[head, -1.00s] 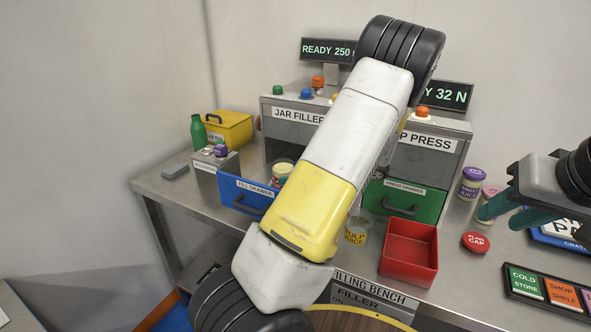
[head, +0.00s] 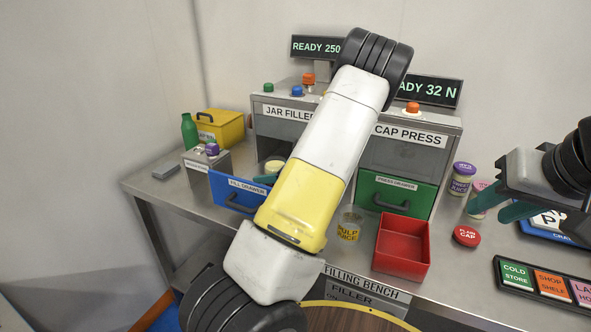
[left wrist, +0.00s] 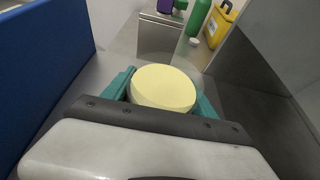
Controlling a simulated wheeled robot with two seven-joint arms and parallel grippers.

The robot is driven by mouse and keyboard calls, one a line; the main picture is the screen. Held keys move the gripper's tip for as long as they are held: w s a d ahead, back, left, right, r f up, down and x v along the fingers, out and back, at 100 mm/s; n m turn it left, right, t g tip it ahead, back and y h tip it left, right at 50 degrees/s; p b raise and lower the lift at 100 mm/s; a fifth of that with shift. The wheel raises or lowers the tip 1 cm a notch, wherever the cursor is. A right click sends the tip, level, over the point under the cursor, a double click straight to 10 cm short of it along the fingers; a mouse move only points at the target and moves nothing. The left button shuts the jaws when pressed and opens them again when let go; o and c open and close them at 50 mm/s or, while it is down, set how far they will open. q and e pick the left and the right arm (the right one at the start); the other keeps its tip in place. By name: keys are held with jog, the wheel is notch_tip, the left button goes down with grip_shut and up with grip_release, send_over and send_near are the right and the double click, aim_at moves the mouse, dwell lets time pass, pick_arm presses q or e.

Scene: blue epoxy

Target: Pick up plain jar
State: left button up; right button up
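The plain jar (head: 274,165) has a pale yellow round top and no cap. In the head view one left finger (head: 264,179) shows beside the jar. My right gripper (head: 497,200) is open and empty at the right, above the bench.
The blue drawer front (head: 237,193) stands close to the gripper. A pulp juice jar (head: 349,227), a red bin (head: 401,262), a red cap (head: 466,236) and a purple-capped jar (head: 462,178) stand on the bench. The green press drawer (head: 398,196) is in the middle.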

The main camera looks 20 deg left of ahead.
pick_arm(q)
jog(key=shift+r, duration=0.1)
jog(key=c, duration=1.2)
